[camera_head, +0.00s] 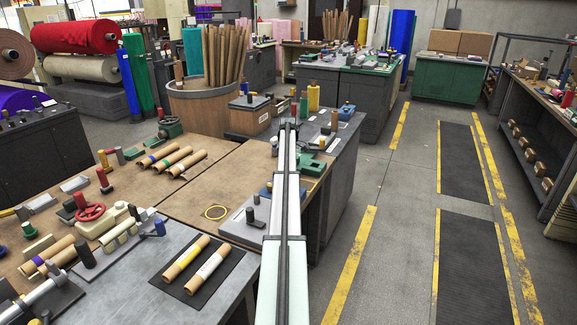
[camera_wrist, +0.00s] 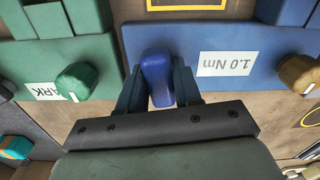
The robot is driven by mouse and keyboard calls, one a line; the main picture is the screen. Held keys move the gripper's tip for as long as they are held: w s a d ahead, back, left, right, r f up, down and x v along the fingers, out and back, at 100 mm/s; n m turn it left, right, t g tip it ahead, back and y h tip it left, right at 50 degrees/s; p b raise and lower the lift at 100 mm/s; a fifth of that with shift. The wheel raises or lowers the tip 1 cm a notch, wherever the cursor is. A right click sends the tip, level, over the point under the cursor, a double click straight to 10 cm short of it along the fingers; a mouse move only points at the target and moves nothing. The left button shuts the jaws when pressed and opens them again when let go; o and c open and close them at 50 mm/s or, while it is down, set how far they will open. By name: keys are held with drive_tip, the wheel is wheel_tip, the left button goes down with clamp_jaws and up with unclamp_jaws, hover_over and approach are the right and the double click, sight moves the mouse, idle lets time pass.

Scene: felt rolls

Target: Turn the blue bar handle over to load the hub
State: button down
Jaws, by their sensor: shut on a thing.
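In the wrist view, the blue bar handle (camera_wrist: 157,74) stands out from the front of a blue block (camera_wrist: 222,75) that carries an upside-down "1.0 Nm" label. My gripper (camera_wrist: 158,88) is shut on the handle, one dark finger on each side of it. The handle lies roughly along the fingers, its rounded end between them. The hub cannot be made out apart from the block. In the head view my arm reaches over the benches, and I cannot make out my gripper or the handle there.
In the wrist view, a green block with a green knob (camera_wrist: 76,82) sits close on the left. A brown knob (camera_wrist: 299,73) is on the right. In the head view, cardboard rolls (camera_head: 186,264) lie on a dark mat, and the floor aisle (camera_head: 400,200) at right is clear.

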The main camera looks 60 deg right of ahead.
drive_tip(key=shift+m, duration=1.1)
drive_tip(key=c, duration=0.9)
unclamp_jaws()
drive_tip(key=shift+r, duration=2.45)
